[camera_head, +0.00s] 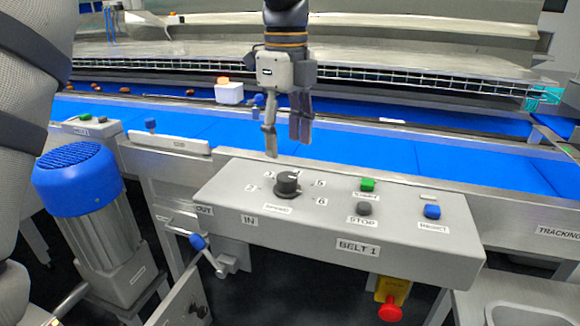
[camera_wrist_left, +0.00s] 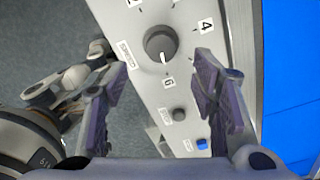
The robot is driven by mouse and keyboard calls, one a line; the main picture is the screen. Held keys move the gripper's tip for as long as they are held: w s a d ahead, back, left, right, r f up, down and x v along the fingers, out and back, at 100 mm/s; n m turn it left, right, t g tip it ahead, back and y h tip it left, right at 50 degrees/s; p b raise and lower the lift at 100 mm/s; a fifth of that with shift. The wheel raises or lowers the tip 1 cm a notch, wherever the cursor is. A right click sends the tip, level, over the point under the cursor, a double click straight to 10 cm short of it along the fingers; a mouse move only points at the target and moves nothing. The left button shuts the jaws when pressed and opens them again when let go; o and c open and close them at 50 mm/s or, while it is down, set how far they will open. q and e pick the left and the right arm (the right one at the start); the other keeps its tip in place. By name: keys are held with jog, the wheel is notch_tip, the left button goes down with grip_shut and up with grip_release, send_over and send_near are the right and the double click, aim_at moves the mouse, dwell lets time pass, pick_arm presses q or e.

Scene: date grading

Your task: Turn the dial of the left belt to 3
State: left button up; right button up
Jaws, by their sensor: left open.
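The black dial (camera_head: 287,183) sits on the sloped grey control box labelled BELT 1 (camera_head: 390,243), with number labels around it. In the left wrist view, the dial (camera_wrist_left: 160,43) has a white pointer mark that points down, toward a label that looks like 6. A label 4 stands to its upper right; others are hidden or out of frame. My left gripper (camera_head: 285,140) is open and empty. It hangs above and behind the dial in the head view, apart from it. In the wrist view its fingers (camera_wrist_left: 155,105) are spread over the box. My right gripper is not in view.
The box also has a green button (camera_head: 368,184), a grey STOP button (camera_head: 363,208) and a blue button (camera_head: 432,211). A red emergency knob (camera_head: 390,310) hangs below. The blue belt (camera_head: 420,160) runs behind. A blue-capped motor (camera_head: 75,180) stands left.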

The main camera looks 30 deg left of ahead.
aim_at(287, 176)
pick_arm(q)
notch_tip(287, 176, down, 7)
jog(key=shift+f, duration=0.15)
jog(key=shift+c, duration=0.4)
jog(key=c, duration=1.1)
